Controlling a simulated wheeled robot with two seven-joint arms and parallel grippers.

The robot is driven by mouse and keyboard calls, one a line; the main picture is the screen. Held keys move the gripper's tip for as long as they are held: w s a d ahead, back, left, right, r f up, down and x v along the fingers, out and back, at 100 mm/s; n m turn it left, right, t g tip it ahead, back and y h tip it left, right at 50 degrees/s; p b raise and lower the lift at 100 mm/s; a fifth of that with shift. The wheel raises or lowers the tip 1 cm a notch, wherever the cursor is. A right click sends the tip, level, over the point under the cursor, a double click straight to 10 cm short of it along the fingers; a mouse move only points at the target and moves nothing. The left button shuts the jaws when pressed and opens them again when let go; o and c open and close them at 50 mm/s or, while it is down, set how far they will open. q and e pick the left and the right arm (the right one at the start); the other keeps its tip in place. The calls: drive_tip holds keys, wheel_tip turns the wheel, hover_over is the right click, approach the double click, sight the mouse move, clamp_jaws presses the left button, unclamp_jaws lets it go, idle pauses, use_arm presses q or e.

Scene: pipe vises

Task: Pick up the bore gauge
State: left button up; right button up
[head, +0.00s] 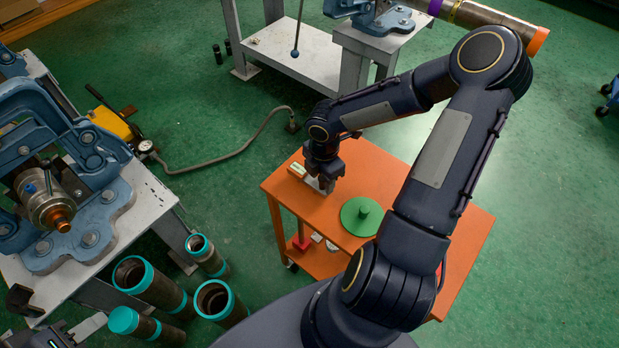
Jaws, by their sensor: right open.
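A green disc with an upright knob (362,215) sits on the orange cart top (385,165); it looks like the bore gauge, though I cannot be sure. My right gripper (324,184) is open, pointing down at the cart's left part, to the left of the green disc and apart from it. A small pale block with a metal part (298,170) lies right at its fingers; whether they touch it is unclear. My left gripper (50,335) appears only partly as dark parts at the bottom left corner, and its jaws are not clear.
A blue vise (100,210) holding a pipe fitting stands on a grey bench at left. Several teal-ended pipes (150,285) stand on the floor between bench and cart. Another bench (290,50) with a vise and long pipe is behind. A hose (225,158) lies across the green floor.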

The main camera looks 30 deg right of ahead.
drive_tip(key=shift+f, duration=0.15)
clamp_jaws()
idle(0.4)
